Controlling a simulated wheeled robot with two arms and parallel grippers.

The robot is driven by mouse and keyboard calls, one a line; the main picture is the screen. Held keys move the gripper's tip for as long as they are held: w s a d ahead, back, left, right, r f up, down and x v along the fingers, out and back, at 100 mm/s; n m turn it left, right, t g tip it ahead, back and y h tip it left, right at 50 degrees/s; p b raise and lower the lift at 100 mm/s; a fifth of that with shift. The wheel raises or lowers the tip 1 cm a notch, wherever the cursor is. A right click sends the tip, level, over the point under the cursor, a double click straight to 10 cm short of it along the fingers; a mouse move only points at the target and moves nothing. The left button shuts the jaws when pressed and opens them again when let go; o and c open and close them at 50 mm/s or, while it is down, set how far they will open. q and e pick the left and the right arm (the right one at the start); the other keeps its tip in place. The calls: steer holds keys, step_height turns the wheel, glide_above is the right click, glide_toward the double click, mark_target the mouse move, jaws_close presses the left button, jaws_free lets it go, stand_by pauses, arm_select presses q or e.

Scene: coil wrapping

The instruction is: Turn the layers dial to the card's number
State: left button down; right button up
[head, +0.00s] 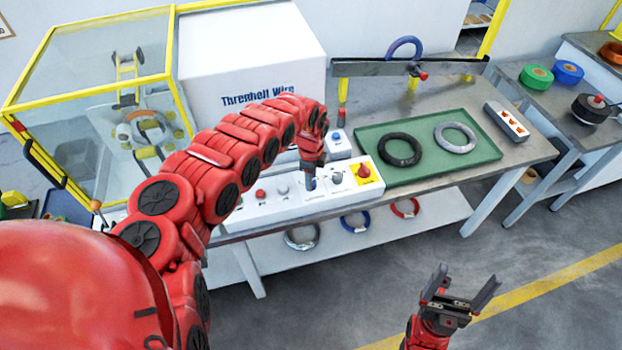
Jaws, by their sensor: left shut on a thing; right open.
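The white control panel (236,213) runs along the front of the table. To the left are a red button (261,194) and another grey knob (283,190). The dial's marks are too small to read. I cannot make out a card with a readable number. My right gripper (461,296) is open and empty, over the floor in front.
A green tray (455,173) holds a black coil (400,149) and a silver coil (455,137). A yellow-framed clear enclosure (90,65) stands at the left beside a white box (250,55). More coils lie on the lower shelf (430,222). The front floor is clear.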

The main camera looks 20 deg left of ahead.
stand_by(0.5)
arm_select(q)
steer(key=shift+c, duration=2.3)
jaws_free()
step_height(320, 180, up, 17)
steer(key=b, duration=0.3)
steer(key=shift+s+r, duration=0.15)
steer(key=shift+s, duration=0.05)
